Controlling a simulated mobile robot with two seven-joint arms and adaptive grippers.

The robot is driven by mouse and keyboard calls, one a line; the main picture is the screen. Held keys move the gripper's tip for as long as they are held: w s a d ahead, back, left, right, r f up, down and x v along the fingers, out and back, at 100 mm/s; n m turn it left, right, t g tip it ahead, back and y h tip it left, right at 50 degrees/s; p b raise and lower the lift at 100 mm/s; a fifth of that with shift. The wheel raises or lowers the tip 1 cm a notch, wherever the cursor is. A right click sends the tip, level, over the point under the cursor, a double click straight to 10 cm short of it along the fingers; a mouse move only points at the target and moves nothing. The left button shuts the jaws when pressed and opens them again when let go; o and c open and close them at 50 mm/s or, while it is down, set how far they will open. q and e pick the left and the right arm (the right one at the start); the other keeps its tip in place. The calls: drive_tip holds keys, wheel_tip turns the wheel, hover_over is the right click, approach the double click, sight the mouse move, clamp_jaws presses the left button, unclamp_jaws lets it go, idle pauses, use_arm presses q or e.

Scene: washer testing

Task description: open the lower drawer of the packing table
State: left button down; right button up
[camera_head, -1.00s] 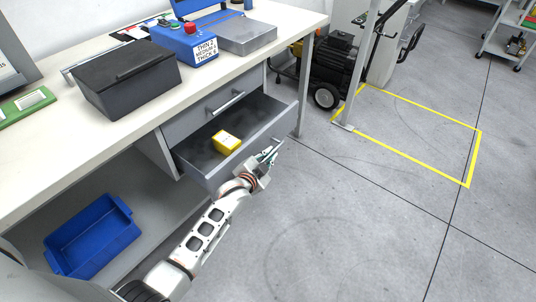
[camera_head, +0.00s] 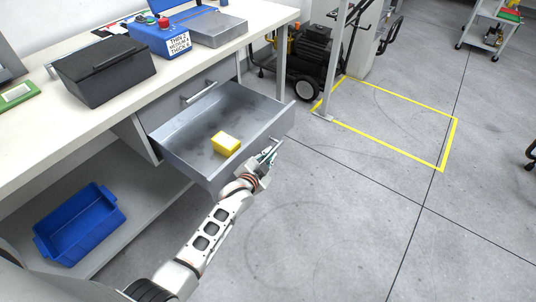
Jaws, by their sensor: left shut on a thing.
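The packing table (camera_head: 85,135) stands at the left with a pale top. Its lower drawer (camera_head: 187,118) is pulled well out, and its grey inside shows with a yellow block (camera_head: 226,143) in it. My left gripper (camera_head: 268,153) is at the drawer's front, shut on the drawer handle, which the fingers mostly hide. The upper drawer (camera_head: 193,93) above it is closed, with a bar handle. My right gripper is not in view.
A dark box (camera_head: 105,75) and a blue control box (camera_head: 160,38) stand on the tabletop. A blue bin (camera_head: 80,225) sits on the low shelf. A wheeled machine (camera_head: 312,58) stands behind the table leg.

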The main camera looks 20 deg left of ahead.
use_arm(q)
drive_tip(key=shift+s+d, duration=0.1)
drive_tip(key=shift+d, duration=0.1)
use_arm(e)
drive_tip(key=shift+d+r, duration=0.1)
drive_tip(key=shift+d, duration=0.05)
use_arm(q)
drive_tip(key=shift+f, duration=0.1)
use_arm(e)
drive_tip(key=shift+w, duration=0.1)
use_arm(q)
drive_tip(key=c, duration=2.1)
unclamp_jaws()
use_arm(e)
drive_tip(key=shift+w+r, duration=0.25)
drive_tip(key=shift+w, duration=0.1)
use_arm(q)
drive_tip(key=shift+s, duration=0.1)
drive_tip(key=v, duration=1.2)
drive_tip(key=shift+a, duration=0.1)
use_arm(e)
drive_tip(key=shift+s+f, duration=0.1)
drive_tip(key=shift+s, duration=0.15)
